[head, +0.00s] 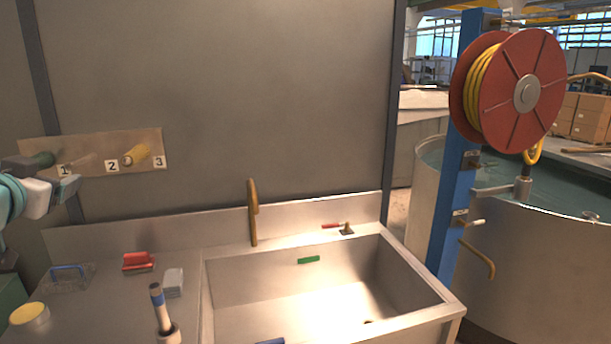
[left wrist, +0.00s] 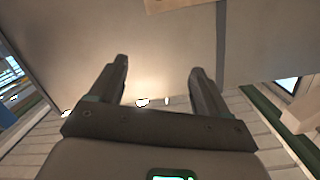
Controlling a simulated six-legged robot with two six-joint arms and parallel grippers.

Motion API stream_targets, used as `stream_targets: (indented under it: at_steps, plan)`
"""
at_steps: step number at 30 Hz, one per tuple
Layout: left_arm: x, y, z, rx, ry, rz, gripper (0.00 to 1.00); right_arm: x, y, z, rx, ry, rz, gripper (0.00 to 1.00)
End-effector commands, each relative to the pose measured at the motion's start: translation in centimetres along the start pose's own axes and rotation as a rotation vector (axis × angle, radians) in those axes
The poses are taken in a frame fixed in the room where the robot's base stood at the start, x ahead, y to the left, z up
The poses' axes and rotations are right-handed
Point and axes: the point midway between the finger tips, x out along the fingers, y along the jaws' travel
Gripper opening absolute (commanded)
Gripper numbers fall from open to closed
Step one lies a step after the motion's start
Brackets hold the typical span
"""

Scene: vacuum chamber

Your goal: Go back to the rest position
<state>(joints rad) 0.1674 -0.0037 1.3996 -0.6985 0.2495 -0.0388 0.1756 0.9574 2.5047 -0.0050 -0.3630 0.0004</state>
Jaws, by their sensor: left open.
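My left arm (head: 38,197) comes in at the left edge of the head view, in front of the left end of a peg board. In the left wrist view, my left gripper (left wrist: 158,68) has its two dark fingers spread wide apart. Nothing is between them. A plain grey wall surface (left wrist: 150,35) lies beyond the fingers. In the head view I cannot make out the fingertips clearly. My right gripper shows in neither view.
The board (head: 100,143) carries labels 1, 2 and 3 and a yellow-handled item (head: 137,155). Below are a steel sink (head: 235,290), brass tap (head: 252,212), red brush (head: 138,261), blue-handled item (head: 68,272) and yellow-lidded jar (head: 30,318). A hose reel (head: 525,95) hangs at right.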

Motion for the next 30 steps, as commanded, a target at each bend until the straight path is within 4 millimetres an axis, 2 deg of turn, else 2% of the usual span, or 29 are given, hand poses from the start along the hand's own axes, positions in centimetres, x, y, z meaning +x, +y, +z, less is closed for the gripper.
stream_targets:
  at_steps: [1,11,14,16,20,23,24,26,30]
  plan:
    - [0.9,1.4,1.4,-0.002,-0.020,0.024,0.77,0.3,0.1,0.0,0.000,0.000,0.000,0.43]
    - [4.6,8.6,7.9,-0.044,-0.109,0.154,0.77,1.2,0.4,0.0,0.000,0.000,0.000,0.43]
    - [5.6,11.6,10.7,-0.063,-0.150,0.204,0.77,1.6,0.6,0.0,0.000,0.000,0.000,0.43]
    - [6.3,14.2,13.3,-0.081,-0.187,0.247,0.77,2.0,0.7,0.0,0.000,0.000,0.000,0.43]
    - [7.0,20.7,20.1,-0.129,-0.287,0.348,0.77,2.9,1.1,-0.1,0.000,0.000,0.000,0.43]
    - [6.6,26.6,26.5,-0.178,-0.389,0.432,0.77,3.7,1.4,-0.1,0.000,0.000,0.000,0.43]
    - [6.1,28.8,29.0,-0.199,-0.431,0.463,0.77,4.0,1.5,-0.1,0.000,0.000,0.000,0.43]
    - [5.1,32.0,32.8,-0.231,-0.499,0.505,0.77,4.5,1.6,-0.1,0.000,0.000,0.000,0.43]
    - [1.1,39.0,41.7,-0.305,-0.672,0.590,0.77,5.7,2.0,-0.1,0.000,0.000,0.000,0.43]
